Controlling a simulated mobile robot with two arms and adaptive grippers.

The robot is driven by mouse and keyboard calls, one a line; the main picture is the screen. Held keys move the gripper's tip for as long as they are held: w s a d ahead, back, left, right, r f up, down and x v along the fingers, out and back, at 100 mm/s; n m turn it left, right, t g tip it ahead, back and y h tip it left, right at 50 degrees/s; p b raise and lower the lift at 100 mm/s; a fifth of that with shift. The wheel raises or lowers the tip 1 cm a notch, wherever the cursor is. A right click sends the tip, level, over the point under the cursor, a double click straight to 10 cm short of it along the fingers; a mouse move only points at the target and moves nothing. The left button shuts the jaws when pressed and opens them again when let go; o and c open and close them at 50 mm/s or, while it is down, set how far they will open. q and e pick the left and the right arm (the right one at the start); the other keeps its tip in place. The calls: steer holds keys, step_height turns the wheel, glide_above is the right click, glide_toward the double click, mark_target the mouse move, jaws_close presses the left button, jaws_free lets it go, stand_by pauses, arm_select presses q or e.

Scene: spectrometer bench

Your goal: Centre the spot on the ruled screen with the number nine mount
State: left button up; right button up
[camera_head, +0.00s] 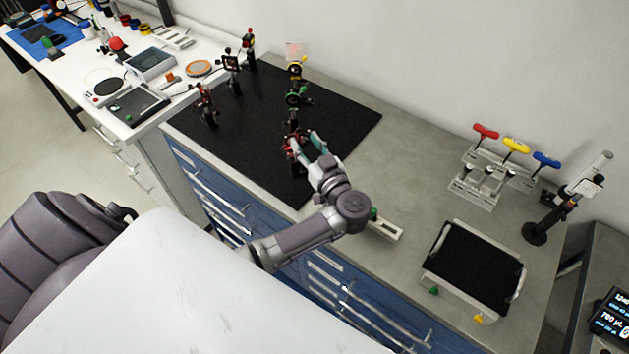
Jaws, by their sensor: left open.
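A small pale panel with reddish marks (295,50), probably the ruled screen, stands at the back of the black breadboard (345,115). I cannot make out a spot or any rulings on it. A line of dark mounts runs from it toward the front. My left gripper (303,142) is open at the nearest of these, a red and black mount (293,150). The fingers partly hide this mount, and I cannot tell if they touch it. No numbers are legible, so I cannot tell which mount is number nine. My right gripper is not in view.
More mounts stand on the breadboard: a red one (207,105), a square-framed one (231,68) and a red-topped one (249,45). At right are a rack of coloured T-handles (475,185), a black-lined tray (470,265) and a post stand (540,230). The grey bench between is mostly clear.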

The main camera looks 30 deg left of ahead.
arm_select(q)
steer(key=shift+n, duration=1.2)
steer(key=b+v, duration=0.5)
steer(key=v, duration=0.9)
steer(key=w+d+r+m+t+h, duration=0.5)
steer(key=r+t, duration=0.3)
steer(key=t, duration=0.4)
steer(key=s+d+f+m+h, duration=0.1)
steer(key=d+m+h, duration=0.4)
steer(key=h, duration=0.4)
steer(key=s+d+m+h, duration=0.2)
steer(key=d+m+h, duration=0.2)
steer(key=m+h, duration=0.35)
steer(key=s+f+m+g+h+b, duration=0.15)
steer(key=s+f+g, duration=0.35)
steer(key=f+g, duration=0.55)
steer(key=s+a+f+n+g+y+b, duration=0.1)
steer(key=s+a+f+g+y, duration=0.1)
steer(key=s+a+f, duration=0.3)
steer(key=s+a+f+n+g+y+b, duration=0.1)
steer(key=s+a+f, duration=0.4)
steer(key=f, duration=0.6)
steer(key=shift+s+a+f+g+y+b, duration=0.3)
steer(key=shift+s+f+g+y+b, duration=0.25)
steer(key=shift+g+y, duration=0.85)
steer(key=shift+w+r, duration=0.1)
steer(key=shift+r, duration=0.05)
